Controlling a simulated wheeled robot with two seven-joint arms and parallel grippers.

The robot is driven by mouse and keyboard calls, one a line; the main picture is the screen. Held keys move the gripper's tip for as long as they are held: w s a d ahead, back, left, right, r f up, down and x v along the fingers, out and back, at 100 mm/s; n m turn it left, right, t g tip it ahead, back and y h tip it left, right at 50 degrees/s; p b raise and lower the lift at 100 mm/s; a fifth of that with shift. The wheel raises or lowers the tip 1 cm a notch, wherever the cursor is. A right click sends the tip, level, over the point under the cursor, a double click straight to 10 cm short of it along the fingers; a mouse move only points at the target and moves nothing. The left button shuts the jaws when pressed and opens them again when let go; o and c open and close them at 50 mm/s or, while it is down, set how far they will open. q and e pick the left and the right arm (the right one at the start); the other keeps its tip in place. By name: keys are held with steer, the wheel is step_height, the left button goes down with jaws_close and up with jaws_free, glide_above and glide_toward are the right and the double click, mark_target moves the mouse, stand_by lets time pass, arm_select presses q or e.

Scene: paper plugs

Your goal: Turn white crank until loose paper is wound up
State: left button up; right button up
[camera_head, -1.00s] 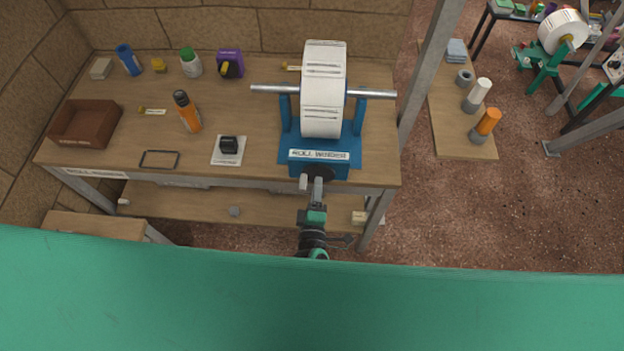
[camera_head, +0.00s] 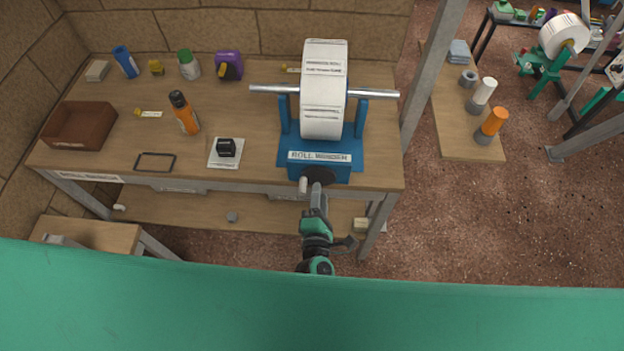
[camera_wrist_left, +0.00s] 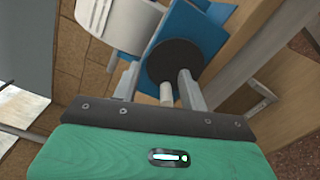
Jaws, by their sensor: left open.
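The white crank handle (camera_head: 303,186) sticks out from a black disc (camera_head: 322,176) on the front of the blue roll winder (camera_head: 285,157). A large white paper roll (camera_head: 324,85) with printed lines sits on the winder's metal rod. I cannot make out a loose paper end. My left gripper (camera_head: 318,190) is in front of the disc, just right of the handle in the head view. In the left wrist view the handle (camera_wrist_left: 166,94) shows between the two open fingers (camera_wrist_left: 158,70), with the black disc (camera_wrist_left: 175,61) behind. I cannot tell whether a finger touches it. My right gripper is out of view.
The winder stands at the right end of the wooden table (camera_head: 260,110), near a grey post (camera_head: 432,70). Left on the table are a brown tray (camera_head: 78,126), an orange bottle (camera_head: 185,114) and a black item on a white card (camera_head: 226,149). A lower shelf (camera_head: 265,212) runs beneath.

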mark_target(305, 194)
arm_select(q)
steer(key=shift+w+a+f+b, duration=0.45)
steer(key=shift+a+f+b, duration=0.1)
steer(key=shift+a+f, duration=0.15)
steer(key=shift+w+a+f+b, duration=0.45)
steer(key=shift+a+f+b, duration=0.1)
steer(key=shift+a+f, duration=0.1)
steer(key=shift+w+a+f+b, duration=0.45)
steer(key=shift+a+f+b, duration=0.1)
steer(key=shift+a+f, duration=0.15)
steer(key=shift+c, duration=0.2)
jaws_close()
steer(key=shift+r, duration=0.1)
steer(key=shift+r+m+p, duration=0.4)
steer(key=shift+m+p, duration=0.5)
steer(key=shift+p, duration=0.15)
steer(key=shift+r+m+p, duration=0.2)
steer(key=shift+m+p, duration=0.3)
steer(key=shift+m, duration=0.2)
steer(key=shift+w+m, duration=0.1)
steer(key=shift+m, duration=0.2)
